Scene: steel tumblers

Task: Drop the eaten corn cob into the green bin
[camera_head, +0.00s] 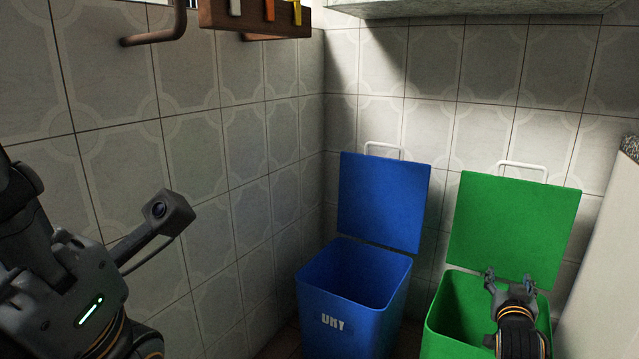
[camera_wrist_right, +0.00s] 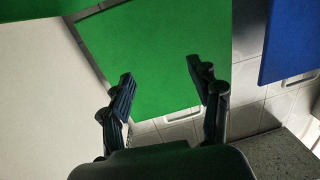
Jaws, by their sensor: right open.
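The green bin (camera_head: 462,304) stands at the lower right of the head view with its green lid (camera_head: 515,222) raised against the tiled wall. My right gripper (camera_head: 511,279) is over the bin opening, in front of the lid. In the right wrist view my right gripper (camera_wrist_right: 160,76) has its two fingers spread apart with nothing between them, and the green lid (camera_wrist_right: 155,50) shows behind. No corn cob is visible in either view, and part of the bin's inside is hidden by my right arm. My left gripper is not in view.
A blue bin (camera_head: 352,310) with white lettering and a raised lid (camera_head: 384,203) stands to the left of the green bin. A wooden rack (camera_head: 255,17) hangs on the left tiled wall. A pale upright surface (camera_head: 605,250) is close on the right.

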